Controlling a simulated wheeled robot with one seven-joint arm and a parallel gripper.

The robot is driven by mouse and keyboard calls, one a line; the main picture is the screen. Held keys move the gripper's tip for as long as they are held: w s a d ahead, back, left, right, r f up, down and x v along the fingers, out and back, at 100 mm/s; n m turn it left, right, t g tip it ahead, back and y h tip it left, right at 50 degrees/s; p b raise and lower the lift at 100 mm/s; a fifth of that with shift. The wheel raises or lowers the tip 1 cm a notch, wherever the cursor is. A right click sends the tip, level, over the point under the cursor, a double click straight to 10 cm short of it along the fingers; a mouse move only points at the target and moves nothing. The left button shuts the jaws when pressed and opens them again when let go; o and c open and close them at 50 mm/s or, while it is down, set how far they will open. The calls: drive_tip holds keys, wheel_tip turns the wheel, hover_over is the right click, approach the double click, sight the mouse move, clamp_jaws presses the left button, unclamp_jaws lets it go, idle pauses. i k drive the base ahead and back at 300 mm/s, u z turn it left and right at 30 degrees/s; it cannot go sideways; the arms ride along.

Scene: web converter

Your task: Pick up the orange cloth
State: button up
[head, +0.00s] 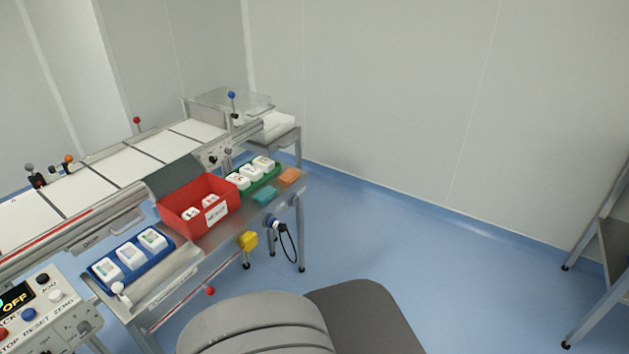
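The orange cloth (289,176) lies as a small folded pad on the metal side table (228,233), near its far right corner. A teal cloth (265,195) lies just in front of it, and a green tray (262,178) with white packs is to its left. No fingers of my gripper show in the head view. A dark grey rounded shape at the bottom middle seems to be part of my own body.
A red open bin (199,206) and a blue tray (133,258) with white packs stand on the table. A conveyor (110,172) runs behind it. A control panel (45,309) is at lower left. The blue floor (400,235) to the right is clear up to a rack (605,250).

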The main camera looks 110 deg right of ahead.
sight(290, 175)
drive_tip(key=z, duration=3.55)
